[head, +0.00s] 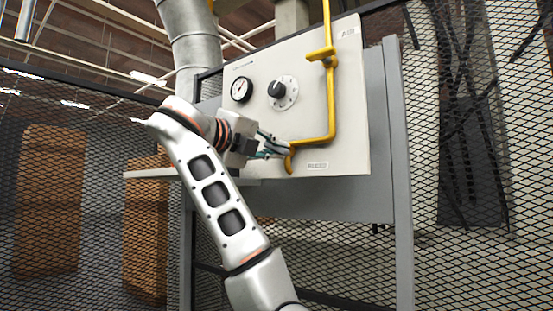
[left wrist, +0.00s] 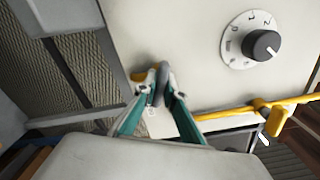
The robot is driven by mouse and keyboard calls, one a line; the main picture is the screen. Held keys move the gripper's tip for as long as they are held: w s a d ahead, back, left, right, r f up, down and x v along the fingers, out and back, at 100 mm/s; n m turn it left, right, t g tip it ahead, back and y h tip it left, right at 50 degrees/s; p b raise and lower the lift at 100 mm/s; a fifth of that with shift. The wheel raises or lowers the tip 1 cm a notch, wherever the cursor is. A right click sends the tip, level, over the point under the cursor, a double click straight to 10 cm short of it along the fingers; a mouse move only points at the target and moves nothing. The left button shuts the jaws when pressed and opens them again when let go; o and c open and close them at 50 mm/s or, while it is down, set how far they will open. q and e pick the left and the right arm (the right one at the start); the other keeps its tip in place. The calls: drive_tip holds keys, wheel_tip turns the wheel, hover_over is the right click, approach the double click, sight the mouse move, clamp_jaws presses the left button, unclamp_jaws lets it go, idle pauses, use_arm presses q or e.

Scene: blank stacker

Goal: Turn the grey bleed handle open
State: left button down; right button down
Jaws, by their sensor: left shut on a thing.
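The grey bleed handle (left wrist: 161,80) shows in the left wrist view as a small dark grey bar standing out from the panel at the end of the yellow pipe (left wrist: 220,114). My left gripper (left wrist: 163,88) is shut on it, with one fingertip on each side. In the head view my left gripper (head: 284,150) reaches the lower left end of the yellow pipe (head: 332,110). There the fingers hide the handle, so I cannot tell its angle well. My right gripper is in neither view.
The pale panel (head: 300,60) carries a pressure gauge (head: 241,90), a dark knob (head: 278,89) on a numbered dial and a label plate (head: 317,166). A yellow valve (head: 322,55) sits higher on the pipe. A grey post (head: 398,170) and wire mesh (head: 450,250) stand at the right.

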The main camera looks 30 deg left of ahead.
use_arm(q)
drive_tip(key=m, duration=0.1)
drive_tip(key=m+b, duration=0.1)
drive_tip(key=shift+w+f+m, duration=0.1)
drive_tip(key=shift+f+m, duration=0.1)
drive_tip(key=shift+m, duration=0.2)
drive_tip(key=m+b, duration=0.1)
drive_tip(key=m, duration=0.1)
drive_tip(key=shift+r+m, duration=0.1)
drive_tip(key=shift+m, duration=0.3)
drive_tip(key=m, duration=0.4)
drive_tip(key=shift+b, duration=0.3)
drive_tip(key=m, duration=0.2)
drive_tip(key=shift+r+m, duration=0.1)
drive_tip(key=shift+m, duration=0.6)
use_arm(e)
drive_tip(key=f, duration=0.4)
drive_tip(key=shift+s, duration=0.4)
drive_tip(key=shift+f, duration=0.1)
use_arm(q)
drive_tip(key=c, duration=2.1)
unclamp_jaws()
